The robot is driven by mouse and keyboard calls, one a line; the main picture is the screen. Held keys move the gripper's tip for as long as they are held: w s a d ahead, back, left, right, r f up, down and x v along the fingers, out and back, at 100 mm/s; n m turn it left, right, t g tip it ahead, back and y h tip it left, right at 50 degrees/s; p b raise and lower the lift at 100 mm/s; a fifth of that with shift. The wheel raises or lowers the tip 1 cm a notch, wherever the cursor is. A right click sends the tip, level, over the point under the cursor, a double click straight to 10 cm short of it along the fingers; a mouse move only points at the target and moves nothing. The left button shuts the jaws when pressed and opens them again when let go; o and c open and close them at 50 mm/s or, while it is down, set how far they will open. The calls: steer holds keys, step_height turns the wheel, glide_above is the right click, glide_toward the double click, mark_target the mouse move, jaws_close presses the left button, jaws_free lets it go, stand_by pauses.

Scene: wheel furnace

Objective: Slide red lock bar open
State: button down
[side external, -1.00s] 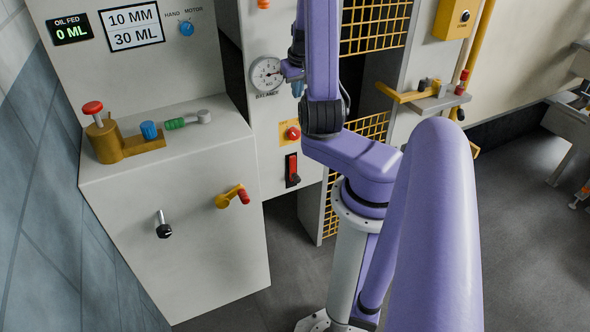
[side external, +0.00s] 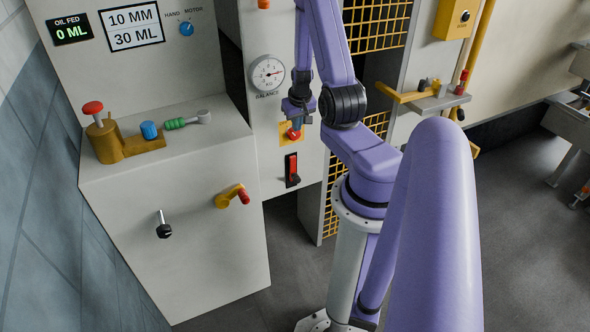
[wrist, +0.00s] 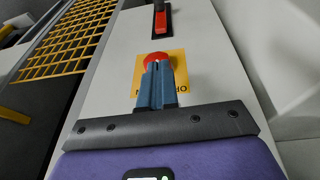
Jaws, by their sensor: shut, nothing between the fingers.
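A red bar-like piece in a black slot (side external: 292,170) sits low on the white panel; it also shows at the top of the wrist view (wrist: 161,20). A small red-topped piece (side external: 462,81) stands by the yellow rail at the right. I cannot tell for certain which is the lock bar. My gripper (side external: 295,133) is at the round red button on a yellow plate, above the black slot. In the wrist view my shut, empty fingers (wrist: 158,68) overlap the red button (wrist: 156,58) and partly hide it. I cannot tell whether they touch it.
A round gauge (side external: 267,74) is on the panel just left of my arm. Yellow mesh (side external: 375,125) stands to the right. A white cabinet (side external: 185,245) with a yellow-and-red handle (side external: 233,195) juts out at the left. The panel around the black slot is clear.

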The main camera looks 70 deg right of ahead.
glide_toward(295, 177)
steer(key=x, duration=0.2)
steer(key=d+x, duration=0.1)
steer(key=x, duration=0.3)
steer(key=shift+w+d+r, duration=0.15)
steer(key=shift+w, duration=0.15)
stand_by(0.4)
steer(key=shift+f, duration=2.75)
steer(key=shift+r, duration=0.1)
steer(key=v, duration=1)
